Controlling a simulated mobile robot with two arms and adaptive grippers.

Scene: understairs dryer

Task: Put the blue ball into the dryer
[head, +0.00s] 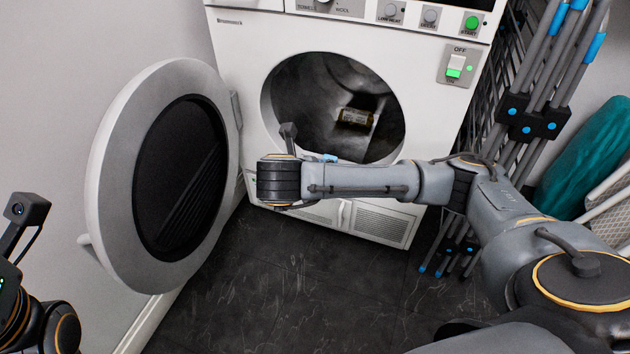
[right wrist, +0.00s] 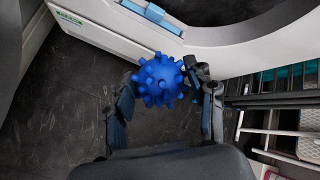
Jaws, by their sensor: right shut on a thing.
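The blue spiky ball (right wrist: 160,80) is between the fingertips of my right gripper (right wrist: 163,84) in the right wrist view. The gripper is shut on it. In the head view the ball and the right fingers are hidden behind my right wrist, which is in front of the lower left of the drum opening. The white dryer (head: 238,52) stands ahead with its round opening uncovered; its front also shows in the right wrist view (right wrist: 110,32). Its door (head: 113,160) is swung open to the left. My left wrist shows at the lower left edge, but its fingers are out of view.
A labelled item (head: 355,117) lies inside the drum. A folded drying rack (head: 527,118) with blue-tipped bars stands to the right of the dryer, beside a teal ironing board (head: 590,155). A wall closes the left side. The dark floor (head: 270,290) in front is clear.

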